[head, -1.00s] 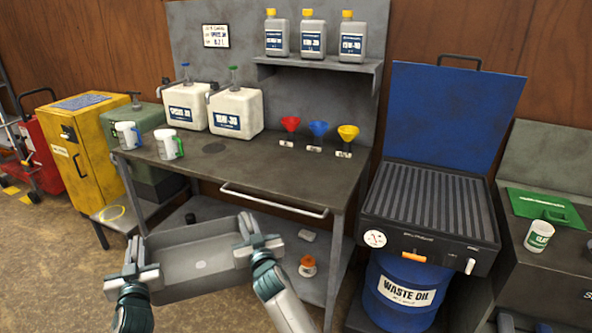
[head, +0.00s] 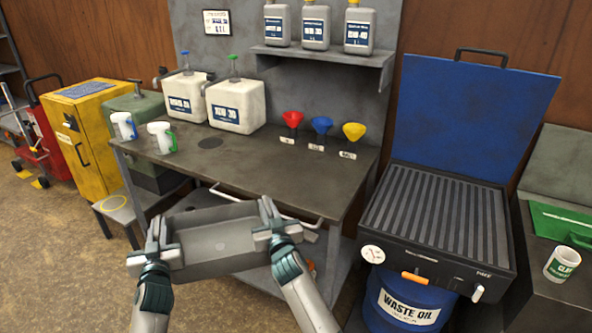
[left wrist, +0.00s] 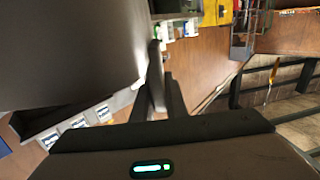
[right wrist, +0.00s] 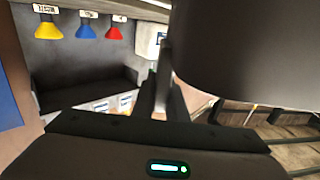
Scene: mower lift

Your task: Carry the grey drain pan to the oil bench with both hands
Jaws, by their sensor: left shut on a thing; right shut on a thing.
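The grey drain pan (head: 222,248) is a shallow rectangular tray, held in the air in front of the oil bench (head: 268,177). My left gripper (head: 158,243) is shut on the pan's left end. My right gripper (head: 268,222) is shut on its right end. The pan looks roughly level, with its far rim close to the bench's front edge and handle bar. Its large dark side also fills part of the left wrist view (left wrist: 70,50) and the right wrist view (right wrist: 240,50). The bench top is bare along its front.
On the bench stand two mugs (head: 161,137), two white jugs (head: 236,105) and red, blue and yellow funnels (head: 322,126). A black ribbed unit (head: 437,215) with a raised blue lid sits over a blue waste oil drum (head: 402,298) at right. A yellow cabinet (head: 95,125) stands at left.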

